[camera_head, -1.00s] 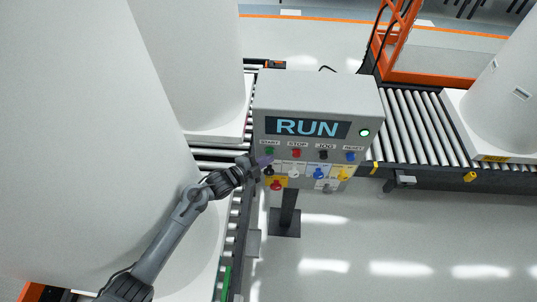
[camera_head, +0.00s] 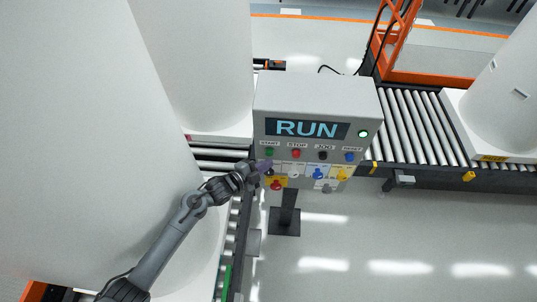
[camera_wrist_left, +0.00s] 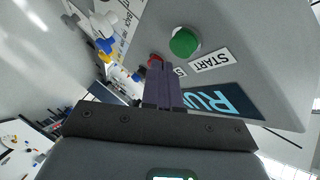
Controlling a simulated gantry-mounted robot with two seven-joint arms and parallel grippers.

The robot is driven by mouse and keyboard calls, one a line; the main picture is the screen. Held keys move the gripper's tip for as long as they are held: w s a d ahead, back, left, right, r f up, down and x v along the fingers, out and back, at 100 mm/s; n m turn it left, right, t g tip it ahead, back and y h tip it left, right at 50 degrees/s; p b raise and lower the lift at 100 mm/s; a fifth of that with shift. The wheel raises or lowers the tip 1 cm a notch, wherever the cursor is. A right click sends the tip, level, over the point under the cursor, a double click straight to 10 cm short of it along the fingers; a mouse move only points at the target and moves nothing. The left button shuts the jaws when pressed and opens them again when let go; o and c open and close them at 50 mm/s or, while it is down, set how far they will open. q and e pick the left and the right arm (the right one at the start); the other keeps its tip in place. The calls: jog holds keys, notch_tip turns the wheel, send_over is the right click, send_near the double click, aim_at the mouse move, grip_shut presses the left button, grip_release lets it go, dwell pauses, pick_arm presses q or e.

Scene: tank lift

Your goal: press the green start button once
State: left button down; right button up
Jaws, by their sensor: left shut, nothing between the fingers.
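The green start button (camera_head: 269,152) is at the left end of the top button row on the grey control box (camera_head: 318,92). In the left wrist view the green button (camera_wrist_left: 184,42) stands clear, beside the START label (camera_wrist_left: 210,61). My left gripper (camera_head: 265,166) is just below the button in the head view, its purple fingers shut and empty. In the left wrist view the fingers (camera_wrist_left: 157,66) point past the button's side, and I see no contact with it. The display (camera_head: 306,129) reads RUN and a green lamp (camera_head: 364,134) is lit. My right gripper is not in view.
Red, black and blue buttons share the top row, with more coloured controls below. Large white tanks (camera_head: 207,60) stand at left on a roller conveyor; another tank (camera_head: 505,95) is at right. An orange frame (camera_head: 395,45) stands behind. The floor in front is open.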

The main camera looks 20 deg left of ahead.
pick_arm(q)
jog(key=s+p, duration=0.1)
jog(key=s, duration=0.1)
jog(key=s+d+p, duration=0.1)
jog(key=s+p, duration=0.1)
jog(key=s, duration=0.1)
jog(key=shift+s+d, duration=0.35)
dwell(0.7)
jog(key=s+d+r+n+g+y+p, duration=0.1)
jog(key=s+p, duration=0.2)
jog(key=s, duration=0.3)
jog(key=s+d+n+p, duration=0.1)
jog(key=s+d+p, duration=0.1)
jog(key=s, duration=0.4)
jog(key=s+a+r+n+g+y+p, duration=0.1)
jog(key=s+a+r+n+g+y, duration=0.2)
jog(key=s, duration=0.5)
jog(key=s+a+r+n+g+y+p, duration=0.1)
jog(key=s+a+r+n+g+y, duration=0.2)
jog(key=s+r+n+g, duration=0.3)
jog(key=s+a+r+n, duration=0.1)
jog(key=s+n, duration=0.1)
jog(key=n, duration=0.2)
jog(key=shift+a+r, duration=0.35)
